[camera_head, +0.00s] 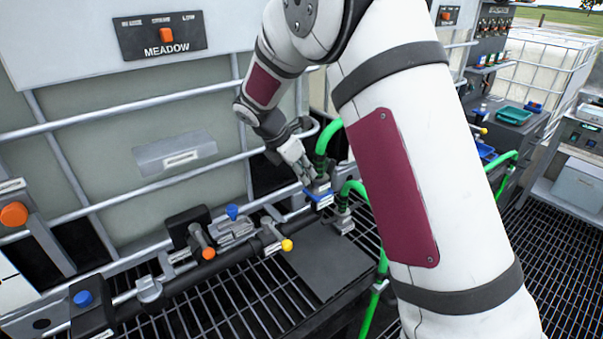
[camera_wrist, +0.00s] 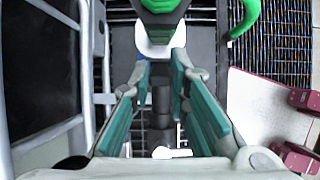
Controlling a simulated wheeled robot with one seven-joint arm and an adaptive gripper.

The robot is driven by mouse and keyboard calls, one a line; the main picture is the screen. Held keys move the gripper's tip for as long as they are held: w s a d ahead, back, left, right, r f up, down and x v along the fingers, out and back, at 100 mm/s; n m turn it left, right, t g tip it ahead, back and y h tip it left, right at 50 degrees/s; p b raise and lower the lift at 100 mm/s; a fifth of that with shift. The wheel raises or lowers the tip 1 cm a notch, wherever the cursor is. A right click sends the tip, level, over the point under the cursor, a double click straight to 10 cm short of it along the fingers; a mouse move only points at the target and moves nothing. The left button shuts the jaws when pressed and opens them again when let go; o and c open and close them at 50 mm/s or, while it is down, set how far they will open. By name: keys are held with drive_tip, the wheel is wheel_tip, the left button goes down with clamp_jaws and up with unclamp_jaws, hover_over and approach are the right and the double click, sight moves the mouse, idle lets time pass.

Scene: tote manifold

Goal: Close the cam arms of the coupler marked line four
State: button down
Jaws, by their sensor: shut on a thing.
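A coupler (camera_head: 318,187) with a blue part at its front sits at the end of a green hose in the head view, beside the manifold pipe. My gripper (camera_head: 306,176) is at this coupler from the upper left. In the wrist view my gripper (camera_wrist: 161,64) has its teal-padded fingers close together around part of the coupler, below a white collar (camera_wrist: 158,42) and the green hose end. The fingers hide what exactly they grip. A second coupler (camera_head: 342,221) with a green hose stands just to the right. I cannot read a line-four mark, and the cam arms' positions are unclear.
Handles with an orange knob (camera_head: 208,253), a blue knob (camera_head: 232,211) and a yellow knob (camera_head: 287,245) line the pipe at left. A caged tank labelled MEADOW (camera_head: 90,140) stands behind. A dark plate (camera_head: 325,262) lies on the grating in front.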

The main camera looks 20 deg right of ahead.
idle(0.4)
drive_tip(key=c, duration=1.5)
unclamp_jaws()
drive_tip(key=v, duration=1.2)
drive_tip(key=shift+d, duration=0.1)
